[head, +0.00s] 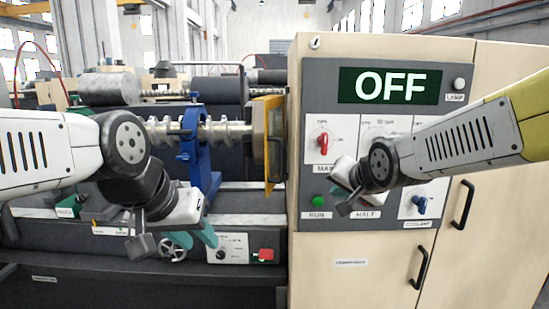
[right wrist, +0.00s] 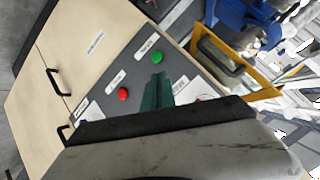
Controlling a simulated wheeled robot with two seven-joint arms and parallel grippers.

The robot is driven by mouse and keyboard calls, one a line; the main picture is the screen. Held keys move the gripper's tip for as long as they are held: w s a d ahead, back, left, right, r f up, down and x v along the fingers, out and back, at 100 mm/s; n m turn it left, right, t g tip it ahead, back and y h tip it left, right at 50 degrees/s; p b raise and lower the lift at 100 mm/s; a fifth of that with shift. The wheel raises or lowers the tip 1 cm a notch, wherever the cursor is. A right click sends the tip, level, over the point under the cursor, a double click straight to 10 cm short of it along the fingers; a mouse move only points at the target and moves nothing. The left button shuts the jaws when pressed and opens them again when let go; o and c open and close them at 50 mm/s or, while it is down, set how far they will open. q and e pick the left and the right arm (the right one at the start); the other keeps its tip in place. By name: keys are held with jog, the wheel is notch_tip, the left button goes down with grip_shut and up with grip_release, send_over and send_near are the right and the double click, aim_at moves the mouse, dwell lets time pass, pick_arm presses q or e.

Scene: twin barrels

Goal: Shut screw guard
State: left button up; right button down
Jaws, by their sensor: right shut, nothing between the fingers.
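The screw guard (head: 276,112) is a yellow-framed panel beside the left side of the cabinet, at the right end of the ribbed screw (head: 220,131). The guard appears to stand edge-on to the head view, and the screw to its left is exposed. The guard also shows at upper right in the right wrist view (right wrist: 240,68). My left gripper (head: 193,238) is below and left of the guard, its two teal fingers apart and empty.
The control panel (head: 312,85) has an OFF display (head: 390,86), a red switch (head: 323,143), a green RUN button (head: 318,201) and a blue switch (head: 421,205). A blue bracket (head: 190,152) surrounds the screw. A handwheel (head: 172,254) and a red button (head: 266,255) sit low.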

jog(key=w+a+m+t+y, duration=0.2)
jog(key=w+a+m, duration=0.1)
jog(key=w, duration=0.4)
jog(key=m+t+y, duration=0.3)
jog(key=y, duration=0.2)
send_near(268, 152)
jog(key=x, duration=0.5)
jog(key=shift+w+a+r, duration=0.2)
jog(key=shift+a, duration=0.05)
jog(key=shift+m, duration=0.3)
